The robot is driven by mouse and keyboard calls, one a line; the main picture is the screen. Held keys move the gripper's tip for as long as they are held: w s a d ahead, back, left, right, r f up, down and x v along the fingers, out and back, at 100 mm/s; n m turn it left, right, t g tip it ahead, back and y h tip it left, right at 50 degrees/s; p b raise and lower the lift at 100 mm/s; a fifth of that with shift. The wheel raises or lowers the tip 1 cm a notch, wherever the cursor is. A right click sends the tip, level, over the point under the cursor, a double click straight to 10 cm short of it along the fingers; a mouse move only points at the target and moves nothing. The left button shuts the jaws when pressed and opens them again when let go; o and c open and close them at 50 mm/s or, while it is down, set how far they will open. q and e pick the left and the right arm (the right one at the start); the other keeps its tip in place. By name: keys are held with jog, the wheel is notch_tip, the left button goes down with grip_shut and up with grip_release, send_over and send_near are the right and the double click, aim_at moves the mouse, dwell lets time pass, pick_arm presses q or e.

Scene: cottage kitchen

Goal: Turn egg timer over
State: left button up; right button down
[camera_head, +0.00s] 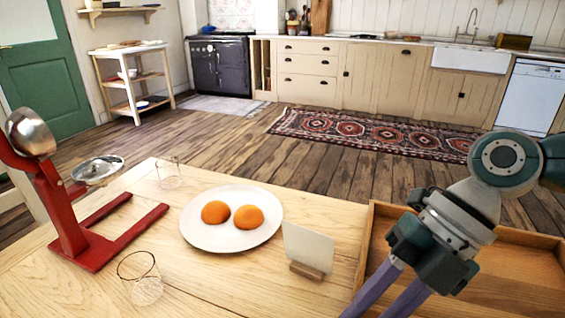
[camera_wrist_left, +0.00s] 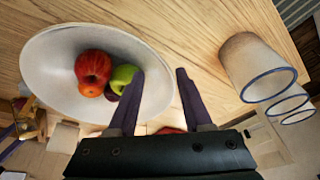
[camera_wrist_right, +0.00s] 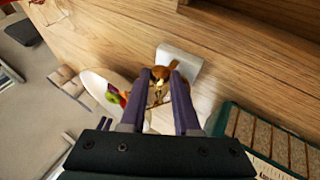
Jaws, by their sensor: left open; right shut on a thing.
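In the right wrist view my right gripper (camera_wrist_right: 160,76) is shut on a small orange-brown thing with a pale yellow part, which seems to be the egg timer (camera_wrist_right: 159,88). The fingers hide much of it, and I cannot tell its tilt or whether it touches the table. In the head view the right gripper (camera_head: 375,298) reaches down past the bottom edge, and what it holds is out of that view. My left gripper (camera_wrist_left: 157,73) is open with nothing between its fingers, over or beside a white bowl (camera_wrist_left: 50,75) of fruit; it is outside the head view.
A wooden tray (camera_head: 375,235) lies at right beside a card (camera_head: 308,247) in a stand. A white plate (camera_head: 215,243) holds two orange domes. Blue-rimmed cups (camera_wrist_left: 255,65) stand right of the bowl.

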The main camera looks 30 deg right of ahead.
jog(key=shift+r, duration=0.1)
jog(key=shift+w+a+m+g+h, duration=0.15)
jog(key=shift+w+m+g+h, duration=0.1)
jog(key=shift+g+h, duration=0.55)
jog(key=shift+w+a+m+g+h, duration=0.1)
jog(key=shift+a+m+g+h, duration=0.1)
jog(key=shift+g+h, duration=0.6)
jog(key=shift+w+a+m+g+h, duration=0.1)
jog(key=shift+w+m+g+h, duration=0.15)
jog(key=shift+g+h, duration=0.5)
jog(key=shift+s, duration=0.1)
jog(key=c, duration=0.6)
grip_release()
jog(key=shift+c, duration=0.2)
jog(key=shift+r, duration=0.1)
jog(key=v, duration=0.9)
jog(key=shift+w+r, duration=0.25)
jog(key=shift+r, duration=0.1)
